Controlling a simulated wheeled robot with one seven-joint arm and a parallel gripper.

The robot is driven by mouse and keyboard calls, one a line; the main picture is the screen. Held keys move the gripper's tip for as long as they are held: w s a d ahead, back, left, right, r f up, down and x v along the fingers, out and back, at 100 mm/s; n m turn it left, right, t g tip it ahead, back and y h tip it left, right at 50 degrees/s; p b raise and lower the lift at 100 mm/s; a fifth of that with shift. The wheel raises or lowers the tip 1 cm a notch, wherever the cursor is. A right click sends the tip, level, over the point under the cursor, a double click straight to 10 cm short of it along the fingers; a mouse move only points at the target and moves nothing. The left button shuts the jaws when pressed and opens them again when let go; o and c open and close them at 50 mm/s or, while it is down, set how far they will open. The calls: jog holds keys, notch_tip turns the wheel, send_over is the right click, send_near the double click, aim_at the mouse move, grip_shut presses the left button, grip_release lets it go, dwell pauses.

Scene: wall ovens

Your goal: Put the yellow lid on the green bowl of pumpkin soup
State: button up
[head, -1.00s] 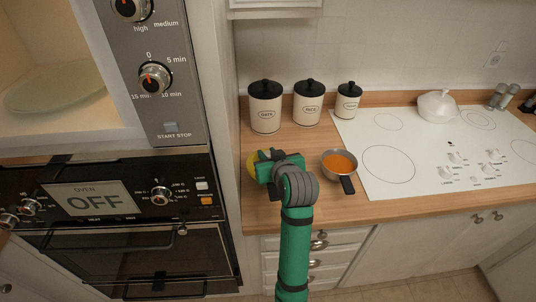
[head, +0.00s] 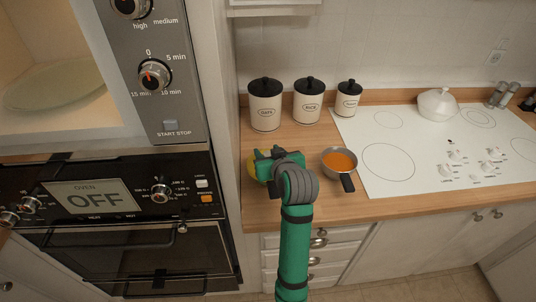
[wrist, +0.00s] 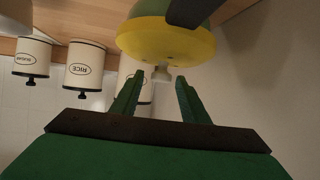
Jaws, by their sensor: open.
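The yellow lid (wrist: 165,40) sits on the green bowl (wrist: 143,8) in the wrist view, which looks upside down. The lid's pale knob (wrist: 161,75) points towards my gripper. My gripper (wrist: 160,78) is open, its two fingers apart on either side of the knob, near the fingertips. I cannot tell whether a finger touches it. Any soup in the green bowl is hidden.
A metal pan of orange soup (head: 340,161) stands just right of my gripper, its dark handle towards the front edge. Several white canisters (head: 308,103) line the wall. The white cooktop (head: 420,155) is to the right, the oven cabinet (head: 190,80) close on the left.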

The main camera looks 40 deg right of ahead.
jog(key=v, duration=1.2)
